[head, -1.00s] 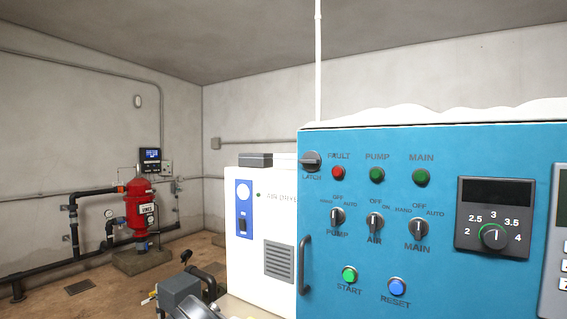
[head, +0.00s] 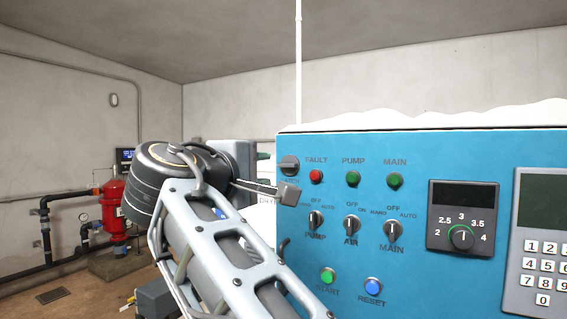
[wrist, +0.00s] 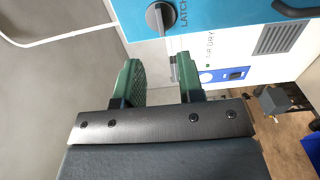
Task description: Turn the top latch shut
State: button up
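The top latch is a dark round knob (head: 289,166) with a raised grip bar, at the upper left corner of the blue cabinet front (head: 420,275), above the word LATCH. In the head view its bar lies roughly level. The knob also shows at the top of the wrist view (wrist: 161,17), beyond my fingertips. My gripper (wrist: 158,75) has two green fingers, spread apart with nothing between them.
Red, green and blue buttons and several switches fill the panel right of the latch, with a dial (head: 461,238) and keypad (head: 548,270). A cabinet handle (wrist: 295,10) is below the latch. A white air dryer (wrist: 225,58) stands beside the cabinet.

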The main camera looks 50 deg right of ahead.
aim_at(285, 166)
jog(key=p+x, duration=0.3)
jog(key=x, duration=0.6)
jog(key=shift+d, duration=0.3)
grip_shut()
